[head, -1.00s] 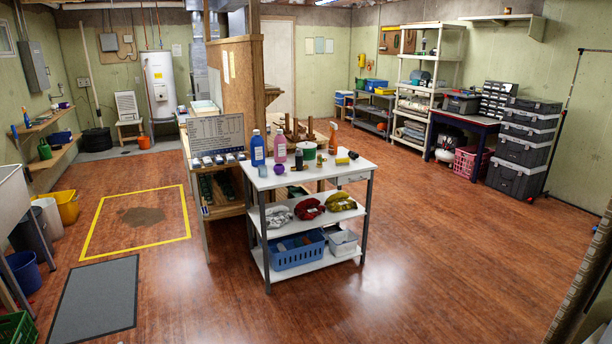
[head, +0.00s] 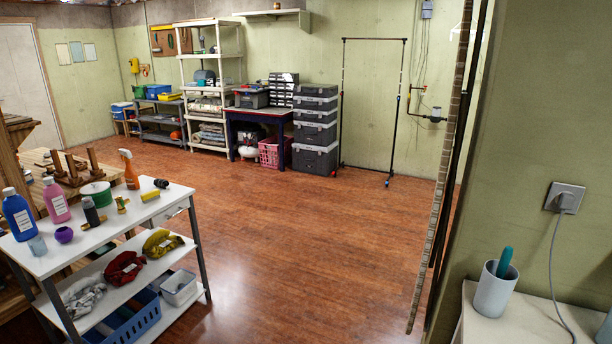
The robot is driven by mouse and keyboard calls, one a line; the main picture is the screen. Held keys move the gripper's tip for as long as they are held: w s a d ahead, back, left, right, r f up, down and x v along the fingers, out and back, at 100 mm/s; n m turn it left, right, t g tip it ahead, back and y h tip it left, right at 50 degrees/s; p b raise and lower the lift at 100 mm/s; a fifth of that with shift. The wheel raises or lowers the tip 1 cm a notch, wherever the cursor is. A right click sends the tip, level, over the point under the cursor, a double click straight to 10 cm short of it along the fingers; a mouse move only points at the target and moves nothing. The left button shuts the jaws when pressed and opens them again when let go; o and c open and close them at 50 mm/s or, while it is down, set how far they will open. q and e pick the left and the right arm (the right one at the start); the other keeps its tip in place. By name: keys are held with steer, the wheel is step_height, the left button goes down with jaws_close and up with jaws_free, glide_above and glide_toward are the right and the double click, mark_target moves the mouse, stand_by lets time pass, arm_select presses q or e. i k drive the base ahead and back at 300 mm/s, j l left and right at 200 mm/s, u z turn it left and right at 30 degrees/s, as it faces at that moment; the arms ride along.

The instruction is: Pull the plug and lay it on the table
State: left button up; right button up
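A grey plug (head: 566,202) sits in a wall outlet (head: 564,197) on the green wall at the right of the head view. Its grey cord (head: 552,265) hangs down from it to the pale table (head: 519,325) below. Only part of that table shows, at the bottom right corner. Neither of my grippers is in view.
A grey cup (head: 494,292) with a teal-handled thing in it stands on the table, left of the cord. A wall edge (head: 445,170) stands left of the table. A white cart (head: 105,235) with bottles is at the left. Open wooden floor lies between.

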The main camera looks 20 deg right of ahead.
mark_target(566, 201)
steer(key=i+j+z, duration=0.1)
steer(key=z, duration=0.35)
steer(key=i+j+z, duration=0.25)
steer(key=z, duration=0.15)
steer(key=i+j+z, duration=0.2)
steer(key=z, duration=0.25)
steer(key=i+j+z, duration=0.1)
steer(key=j+z, duration=0.3)
steer(key=i+j+z, duration=0.1)
steer(key=j+z, duration=0.35)
steer(key=l, duration=0.1)
